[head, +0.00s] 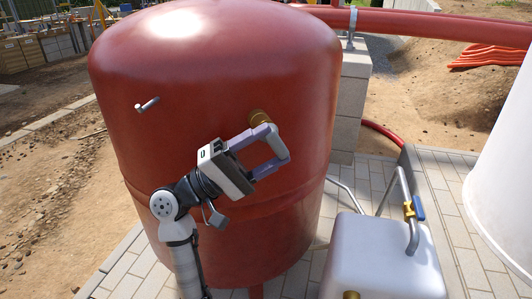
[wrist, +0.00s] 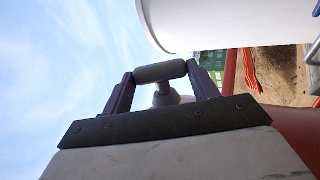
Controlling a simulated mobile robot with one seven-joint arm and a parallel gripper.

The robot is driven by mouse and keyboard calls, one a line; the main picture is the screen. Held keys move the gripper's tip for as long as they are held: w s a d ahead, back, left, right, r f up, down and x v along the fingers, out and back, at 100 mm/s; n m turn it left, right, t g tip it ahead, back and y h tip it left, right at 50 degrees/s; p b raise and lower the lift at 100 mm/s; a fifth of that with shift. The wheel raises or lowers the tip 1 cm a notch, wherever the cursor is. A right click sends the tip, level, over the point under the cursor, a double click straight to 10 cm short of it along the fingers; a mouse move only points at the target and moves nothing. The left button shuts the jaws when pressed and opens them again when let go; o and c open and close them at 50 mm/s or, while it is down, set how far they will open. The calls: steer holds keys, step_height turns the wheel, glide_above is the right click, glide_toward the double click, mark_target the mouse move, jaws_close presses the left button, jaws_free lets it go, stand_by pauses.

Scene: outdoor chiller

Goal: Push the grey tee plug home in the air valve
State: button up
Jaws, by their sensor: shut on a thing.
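The grey tee plug (head: 278,143) has its crossbar between the fingertips of my gripper (head: 275,145), in front of the large red tank. The wrist view shows the crossbar (wrist: 160,72) spanning the two dark purple fingers of my gripper (wrist: 160,76), with a short stem and rounded end below it. My gripper is shut on the tee plug.
The red tank (head: 200,70) fills the middle, with a small grey handle (head: 148,104) sticking out at its left. A white box (head: 380,255) with a bent pipe and blue-handled tap (head: 415,208) stands at lower right. A white vessel (head: 510,170) is at far right.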

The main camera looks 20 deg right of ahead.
steer(key=shift+w+b, duration=0.35)
steer(key=shift+w, duration=0.1)
steer(key=o, duration=1.8)
steer(key=b+v, duration=0.7)
